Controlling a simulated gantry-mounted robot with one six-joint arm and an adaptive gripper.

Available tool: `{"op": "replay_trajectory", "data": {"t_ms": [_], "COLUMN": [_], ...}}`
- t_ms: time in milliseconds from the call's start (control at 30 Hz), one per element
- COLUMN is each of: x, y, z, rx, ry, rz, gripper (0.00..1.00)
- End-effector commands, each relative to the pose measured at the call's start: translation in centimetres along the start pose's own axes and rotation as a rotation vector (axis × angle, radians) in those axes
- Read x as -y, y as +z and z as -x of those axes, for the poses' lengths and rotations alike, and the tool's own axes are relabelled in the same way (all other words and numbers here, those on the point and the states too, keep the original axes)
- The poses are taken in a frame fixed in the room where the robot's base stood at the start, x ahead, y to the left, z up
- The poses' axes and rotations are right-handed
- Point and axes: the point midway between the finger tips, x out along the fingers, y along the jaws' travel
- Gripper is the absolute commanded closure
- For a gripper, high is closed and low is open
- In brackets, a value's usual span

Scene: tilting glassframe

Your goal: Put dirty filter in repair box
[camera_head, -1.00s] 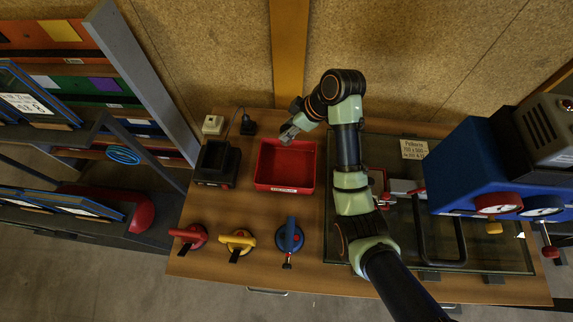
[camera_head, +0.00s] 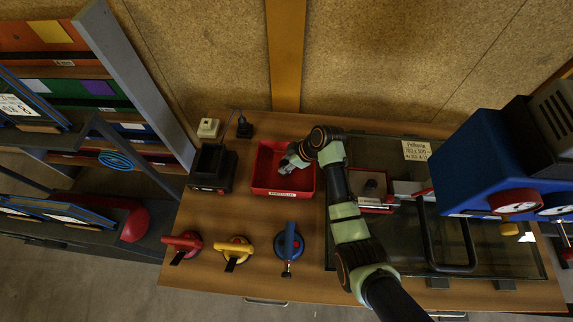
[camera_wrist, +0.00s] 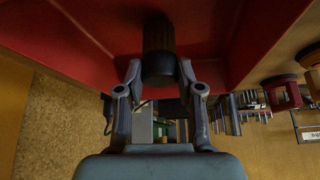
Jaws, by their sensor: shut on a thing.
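The red box (camera_head: 266,178) with a white label on its front side stands on the wooden bench, left of my arm in the head view. Its red wall (camera_wrist: 70,40) also fills much of the wrist view. My gripper (camera_head: 287,164) is inside the box's outline, near its right part. In the wrist view my gripper (camera_wrist: 159,78) is shut on a dark ribbed cylinder, the filter (camera_wrist: 159,50), against the red background. The filter cannot be made out in the head view. I cannot tell whether it touches the box floor.
A black charger-like holder (camera_head: 212,167) stands left of the box. Red (camera_head: 183,245), yellow (camera_head: 235,251) and blue (camera_head: 289,243) handled suction cups line the front. A glass pane (camera_head: 400,255), small red tray (camera_head: 377,205) and blue machine (camera_head: 487,165) are on the right.

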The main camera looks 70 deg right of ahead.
Motion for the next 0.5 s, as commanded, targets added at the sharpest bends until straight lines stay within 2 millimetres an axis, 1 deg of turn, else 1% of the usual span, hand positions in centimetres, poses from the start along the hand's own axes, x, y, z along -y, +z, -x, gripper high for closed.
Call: {"op": "replay_trajectory", "data": {"t_ms": [33, 233, 333, 367, 500], "x": [-0.03, -0.05, -0.03, -0.03, -0.03], "y": [0.27, 0.21, 0.38, 0.38, 0.33], "z": [-0.50, -0.41, -0.68, -0.69, -0.61], "rx": [-0.001, -0.001, -0.001, -0.001, -0.001], "ry": [0.001, 0.002, 0.001, 0.001, 0.001], "rz": [0.000, 0.000, 0.000, 0.000, 0.000], "gripper": [0.98, 0.98, 0.98, 0.62, 0.39]}}
